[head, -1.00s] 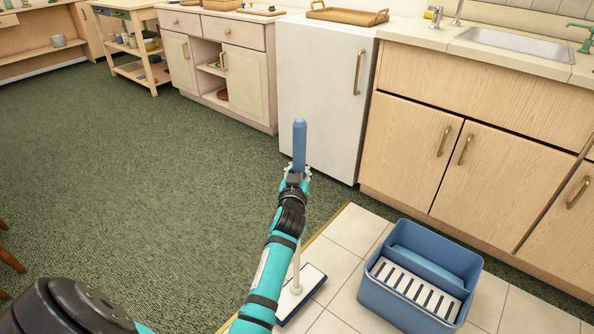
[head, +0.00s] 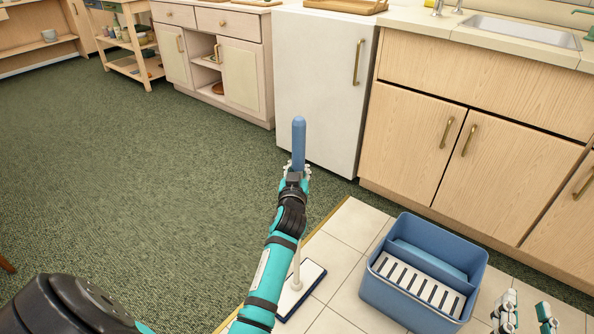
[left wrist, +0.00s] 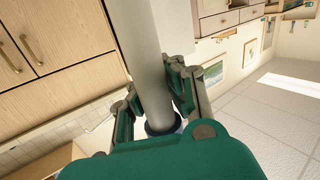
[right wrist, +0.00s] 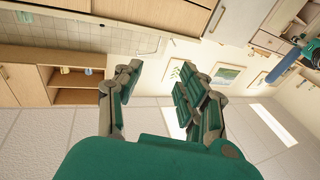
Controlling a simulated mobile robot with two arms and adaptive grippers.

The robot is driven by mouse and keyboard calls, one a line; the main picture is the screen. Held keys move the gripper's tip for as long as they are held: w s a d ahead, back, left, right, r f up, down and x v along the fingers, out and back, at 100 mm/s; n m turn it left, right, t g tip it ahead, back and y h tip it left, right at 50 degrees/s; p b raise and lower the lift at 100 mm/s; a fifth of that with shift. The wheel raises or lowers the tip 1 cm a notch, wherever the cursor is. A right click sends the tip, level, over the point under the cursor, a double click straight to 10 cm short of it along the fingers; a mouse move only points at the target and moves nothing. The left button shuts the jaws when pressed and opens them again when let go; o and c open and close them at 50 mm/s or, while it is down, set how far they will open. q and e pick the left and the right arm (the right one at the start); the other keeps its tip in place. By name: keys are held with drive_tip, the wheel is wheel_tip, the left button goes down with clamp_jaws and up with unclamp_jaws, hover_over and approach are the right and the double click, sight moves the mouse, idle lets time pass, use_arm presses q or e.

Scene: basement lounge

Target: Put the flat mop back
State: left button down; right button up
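The flat mop stands nearly upright. In the left wrist view my left gripper (left wrist: 152,95) is closed around the pale pole (left wrist: 145,60).
The bucket has a white slatted insert (head: 418,287) and stands on the tiled patch (head: 345,232). Wooden cabinets (head: 480,160) and a white fridge (head: 322,90) line the back. The green carpet (head: 130,180) at left is mostly clear.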

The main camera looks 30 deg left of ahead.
use_arm(q)
drive_tip(key=c, duration=1.9)
unclamp_jaws()
drive_tip(key=shift+f, duration=0.25)
drive_tip(key=o, duration=0.4)
drive_tip(key=shift+r, duration=0.1)
use_arm(e)
drive_tip(key=shift+s+r+t, duration=0.3)
drive_tip(key=shift+s+r, duration=0.15)
drive_tip(key=shift+r, duration=0.3)
use_arm(q)
drive_tip(key=shift+s, duration=0.1)
